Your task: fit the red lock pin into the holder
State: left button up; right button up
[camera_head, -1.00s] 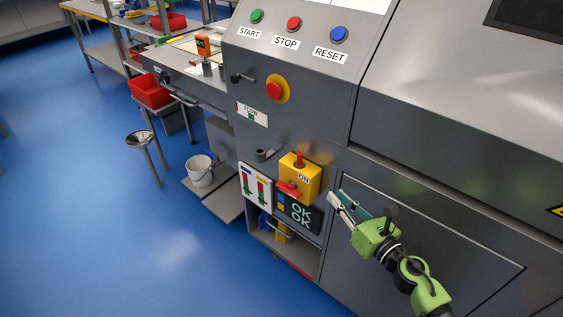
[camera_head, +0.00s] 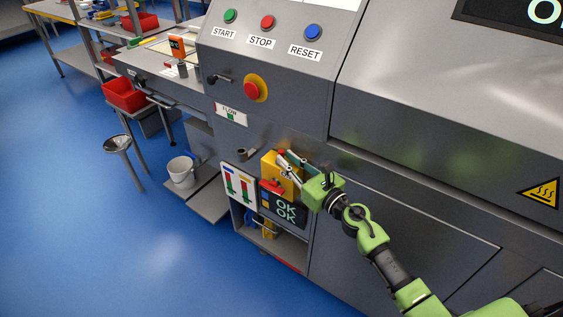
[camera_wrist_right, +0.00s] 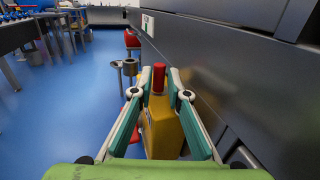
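The red lock pin (camera_wrist_right: 158,78) stands upright on top of the yellow box (camera_wrist_right: 162,130) fixed to the machine front. In the head view only a bit of the pin (camera_head: 281,152) shows beside my fingers, above the yellow box (camera_head: 269,168). My right gripper (camera_head: 289,161) is at the pin. In the right wrist view its two fingers (camera_wrist_right: 159,76) stand apart, one on each side of the pin, with no clear grip on it. A short dark cup (camera_head: 242,154), which looks like the holder, sticks out of the machine left of the box. My left gripper is not in view.
A red emergency knob (camera_head: 251,90) and the START, STOP and RESET buttons sit above on the machine. An OK display (camera_head: 285,205) and a white gauge panel (camera_head: 239,186) are below. A white bucket (camera_head: 181,172) stands on a low shelf at left.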

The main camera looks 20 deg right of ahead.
jog(key=x, duration=0.3)
jog(key=shift+w+a+f, duration=0.1)
jog(key=shift+w+a, duration=0.1)
jog(key=shift+w, duration=0.05)
jog(key=shift+c, duration=0.3)
grip_shut()
